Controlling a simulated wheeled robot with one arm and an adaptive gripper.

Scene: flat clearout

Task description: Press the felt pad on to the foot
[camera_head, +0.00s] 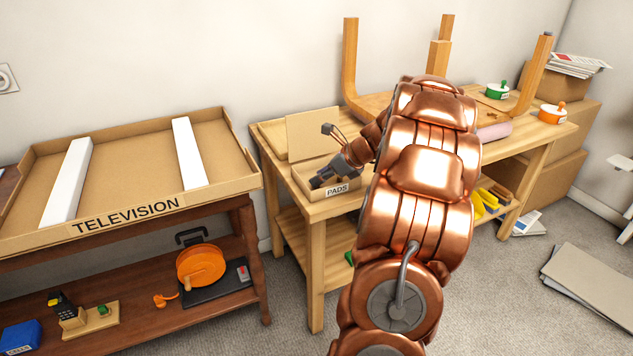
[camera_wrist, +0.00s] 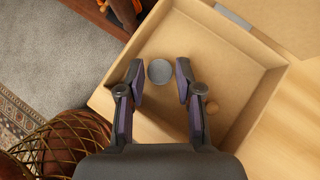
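My gripper (camera_head: 322,180) reaches down into the open cardboard box labelled PADS (camera_head: 337,191) on the wooden workbench. In the wrist view my gripper (camera_wrist: 159,82) is open, its two fingers apart over the box floor. A round grey felt pad (camera_wrist: 159,71) lies between the fingertips, with a gap visible on the right side. The right leg's foot (camera_head: 547,36) has a greyish top; my arm hides part of the furniture.
A cardboard tray labelled TELEVISION (camera_head: 125,208) sits on a brown table at left. Green (camera_head: 497,91) and orange (camera_head: 552,113) round items and a pink roll (camera_head: 494,132) lie on the bench's right. Cardboard boxes (camera_head: 570,105) stand behind. An orange reel (camera_head: 202,264) is on the lower shelf.

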